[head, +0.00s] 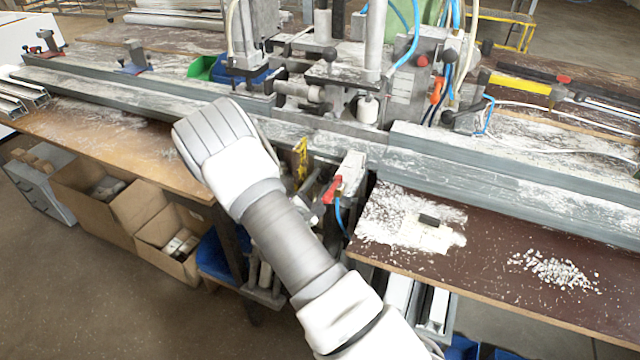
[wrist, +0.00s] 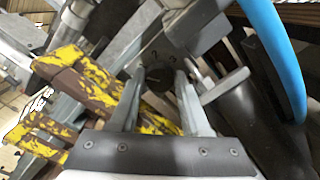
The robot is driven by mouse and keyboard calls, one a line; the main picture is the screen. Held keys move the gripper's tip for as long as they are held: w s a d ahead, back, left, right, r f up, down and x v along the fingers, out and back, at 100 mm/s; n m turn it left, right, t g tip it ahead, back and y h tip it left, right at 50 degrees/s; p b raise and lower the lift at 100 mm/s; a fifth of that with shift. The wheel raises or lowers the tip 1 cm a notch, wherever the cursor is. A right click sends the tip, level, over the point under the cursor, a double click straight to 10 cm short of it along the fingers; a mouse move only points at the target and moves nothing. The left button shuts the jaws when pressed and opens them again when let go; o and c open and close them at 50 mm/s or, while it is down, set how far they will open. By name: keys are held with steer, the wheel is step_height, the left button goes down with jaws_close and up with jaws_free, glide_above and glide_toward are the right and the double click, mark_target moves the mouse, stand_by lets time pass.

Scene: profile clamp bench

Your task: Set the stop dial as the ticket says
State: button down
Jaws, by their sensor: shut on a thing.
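In the wrist view, the stop dial (wrist: 158,74) is a small dark round knob on a grey plate. The figures 2 and 3 show on the plate above it. My gripper (wrist: 159,82) has one finger on each side of the knob and is shut on it. The dial's pointer mark is too small and dark to read. In the head view, my arm hides the dial and my fingers.
Yellow, worn clamp parts (wrist: 65,80) stand close left of my fingers, and a blue hose (wrist: 275,45) curves at right. In the head view, a red-handled valve (head: 333,189) is right of my arm. Long grey profiles (head: 510,185) run along the bench. White chips (head: 555,270) lie at right.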

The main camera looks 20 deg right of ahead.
steer(key=shift+a+f, duration=0.1)
steer(key=c, duration=0.7)
jaws_free()
steer(key=shift+o, duration=0.2)
steer(key=v, duration=1.7)
steer(key=shift+s, duration=0.2)
steer(key=shift+a, duration=0.2)
